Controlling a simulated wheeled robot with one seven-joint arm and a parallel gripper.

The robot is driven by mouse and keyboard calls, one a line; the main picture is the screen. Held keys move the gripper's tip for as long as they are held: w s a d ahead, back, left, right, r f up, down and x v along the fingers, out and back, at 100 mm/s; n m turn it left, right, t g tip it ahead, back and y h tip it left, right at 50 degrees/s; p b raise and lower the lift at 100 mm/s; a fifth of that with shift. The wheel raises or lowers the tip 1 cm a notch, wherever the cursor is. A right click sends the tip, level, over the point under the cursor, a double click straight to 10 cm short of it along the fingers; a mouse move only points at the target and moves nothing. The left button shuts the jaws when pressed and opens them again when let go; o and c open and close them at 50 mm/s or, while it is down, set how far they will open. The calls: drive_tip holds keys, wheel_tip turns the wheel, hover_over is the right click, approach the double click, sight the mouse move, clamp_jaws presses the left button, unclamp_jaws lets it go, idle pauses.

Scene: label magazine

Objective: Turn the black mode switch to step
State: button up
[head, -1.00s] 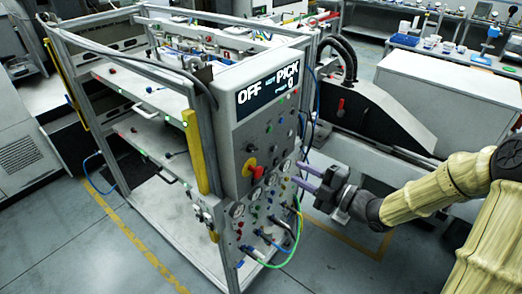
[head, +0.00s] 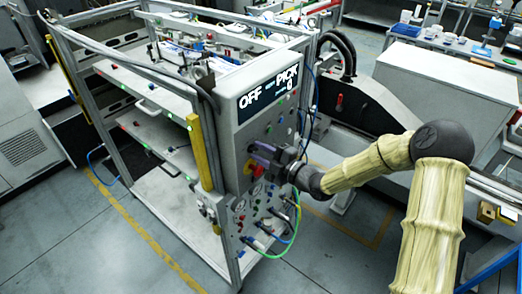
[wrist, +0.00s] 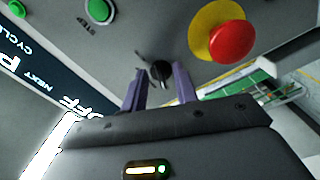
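The black mode switch (wrist: 160,73) is a small round knob with a pointer on the grey panel. In the wrist view it lies between the two purple fingertips of my gripper (wrist: 160,69), with a gap on each side. The fingers are open. I cannot tell how far the tips are from the panel. In the head view my gripper (head: 256,155) is at the front of the control panel (head: 232,148) and hides the switch. The display (head: 268,92) above reads OFF, PICK and 0.
A red emergency button (wrist: 231,41) on a yellow disc sits right of the switch in the wrist view. A green button (wrist: 99,10) is at upper left. Gauges and coloured hoses (head: 290,222) are lower on the panel. A yellow post (head: 197,153) stands left of it.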

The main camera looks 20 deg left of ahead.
clamp_jaws()
drive_tip(key=shift+s+f+m+b, duration=0.15)
drive_tip(key=shift+m+b, duration=0.15)
drive_tip(key=shift+b, duration=0.15)
drive_tip(key=shift+f+m+b, duration=0.1)
drive_tip(key=shift+m+b, duration=0.7)
drive_tip(key=shift+b, duration=0.05)
drive_tip(key=m+b, duration=0.2)
drive_tip(key=m, duration=0.2)
drive_tip(key=shift+b, duration=0.35)
drive_tip(key=m, duration=0.5)
drive_tip(key=shift+a+r+m, duration=0.1)
drive_tip(key=shift+r+m, duration=0.15)
drive_tip(key=shift+m, duration=0.15)
drive_tip(key=m, duration=0.5)
drive_tip(key=shift+r+m, duration=0.2)
drive_tip(key=shift+m, duration=0.2)
